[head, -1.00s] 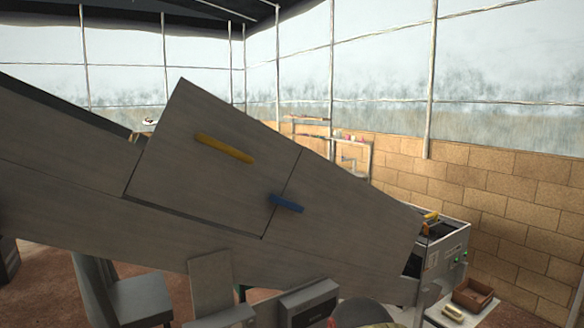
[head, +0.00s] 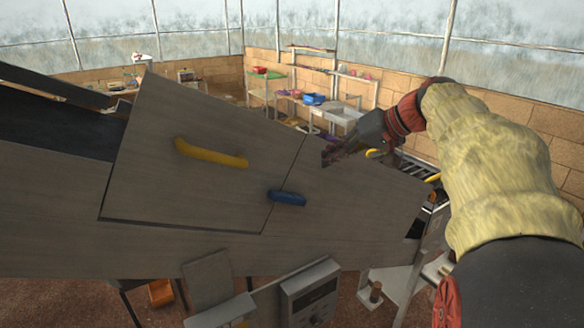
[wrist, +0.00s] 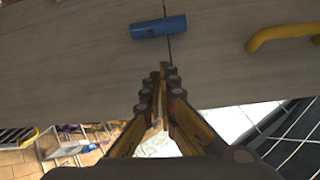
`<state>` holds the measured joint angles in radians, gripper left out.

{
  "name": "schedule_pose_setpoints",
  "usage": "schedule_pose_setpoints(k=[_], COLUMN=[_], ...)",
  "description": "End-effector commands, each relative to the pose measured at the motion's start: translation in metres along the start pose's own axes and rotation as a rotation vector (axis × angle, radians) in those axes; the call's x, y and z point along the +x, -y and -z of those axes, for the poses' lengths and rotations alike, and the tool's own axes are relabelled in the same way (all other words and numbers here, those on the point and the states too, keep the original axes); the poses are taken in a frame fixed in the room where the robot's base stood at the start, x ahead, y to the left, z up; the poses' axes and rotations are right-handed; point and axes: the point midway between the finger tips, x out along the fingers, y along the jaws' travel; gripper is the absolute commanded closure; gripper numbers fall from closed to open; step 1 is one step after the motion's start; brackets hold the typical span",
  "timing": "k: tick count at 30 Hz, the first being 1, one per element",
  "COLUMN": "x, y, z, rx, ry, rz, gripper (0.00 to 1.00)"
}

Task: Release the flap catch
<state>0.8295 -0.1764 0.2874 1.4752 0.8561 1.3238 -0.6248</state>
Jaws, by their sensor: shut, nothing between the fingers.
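The blue catch (head: 288,198) is a short bar lying across the seam between the grey flap (head: 150,190) and the panel to its right. It also shows near the top of the wrist view (wrist: 158,27). A yellow handle (head: 210,154) is on the flap, and it shows at right in the wrist view (wrist: 280,36). My gripper (head: 329,158) is at the panel's upper edge, above and right of the catch. In the wrist view, its fingertips (wrist: 163,76) are together and empty, below the catch in the picture and apart from it.
The sloping grey panel (head: 350,215) fills the middle of the head view. A control box (head: 312,292) sits at its lower edge. Shelves with coloured bins (head: 316,99) stand behind, by a brick wall. The space in front of the panel around the catch looks clear.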

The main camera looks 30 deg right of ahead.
Motion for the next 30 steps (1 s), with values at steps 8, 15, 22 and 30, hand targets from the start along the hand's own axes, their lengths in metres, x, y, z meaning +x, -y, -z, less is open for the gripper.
schedule_pose_setpoints(k=[8, 15, 22, 30], x=[-0.003, -0.003, 0.008, 0.056], y=[0.018, 0.017, 0.018, 0.022], z=[-0.002, -0.002, -0.002, -0.003], rx=[-0.122, -0.124, -0.123, -0.124], ry=[0.007, 0.007, 0.009, 0.011], rz=[0.055, 0.054, 0.054, 0.056], gripper=[1.0, 1.0, 1.0, 1.0])
